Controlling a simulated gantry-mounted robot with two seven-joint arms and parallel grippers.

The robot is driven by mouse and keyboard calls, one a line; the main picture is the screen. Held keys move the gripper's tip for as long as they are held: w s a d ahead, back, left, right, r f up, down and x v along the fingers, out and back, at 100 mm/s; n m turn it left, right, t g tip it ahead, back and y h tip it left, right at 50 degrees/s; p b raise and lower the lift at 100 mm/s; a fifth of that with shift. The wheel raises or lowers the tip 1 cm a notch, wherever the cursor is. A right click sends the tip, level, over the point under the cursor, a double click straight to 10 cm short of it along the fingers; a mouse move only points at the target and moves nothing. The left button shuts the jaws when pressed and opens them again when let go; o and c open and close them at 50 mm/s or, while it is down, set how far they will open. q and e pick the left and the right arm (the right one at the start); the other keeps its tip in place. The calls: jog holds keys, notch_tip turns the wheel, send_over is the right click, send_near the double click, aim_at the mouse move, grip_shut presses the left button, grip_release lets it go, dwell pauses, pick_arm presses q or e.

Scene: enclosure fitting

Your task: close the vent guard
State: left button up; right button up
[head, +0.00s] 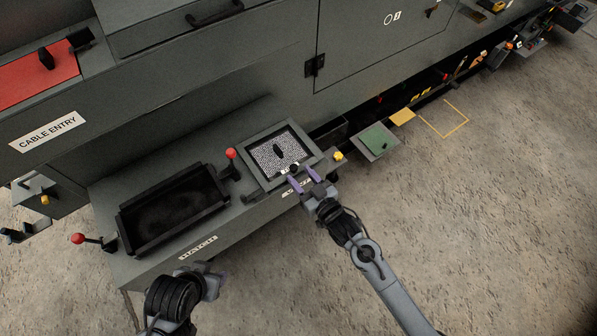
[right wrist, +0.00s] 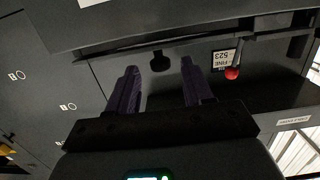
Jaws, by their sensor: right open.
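The vent guard seems to be the grey square frame (head: 308,150) around a speckled panel (head: 266,157) on the grey ledge. The panel carries a black oval piece (head: 278,151). A small dark knob (head: 293,168) is at the frame's near edge. My right gripper (head: 303,177) is open at that edge, its purple fingers pointing toward the knob. In the right wrist view a dark knob (right wrist: 161,62) shows between and beyond the open fingers (right wrist: 159,72); contact cannot be told. My left gripper (head: 217,277) is low at left, away from the frame, its jaws unclear.
A black open-topped tray (head: 122,224) stands left of the frame. Red-ball levers (head: 231,154) (head: 78,238) stand beside it; a red ball also shows in the right wrist view (right wrist: 232,73). A yellow knob (head: 338,156) and a green plate (head: 377,139) are at right. The near floor is clear.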

jog(key=f+p+v, duration=0.1)
jog(key=v, duration=0.7)
jog(key=shift+s+d+r, duration=0.25)
jog(key=shift+s+r, duration=0.05)
jog(key=shift+r, duration=0.15)
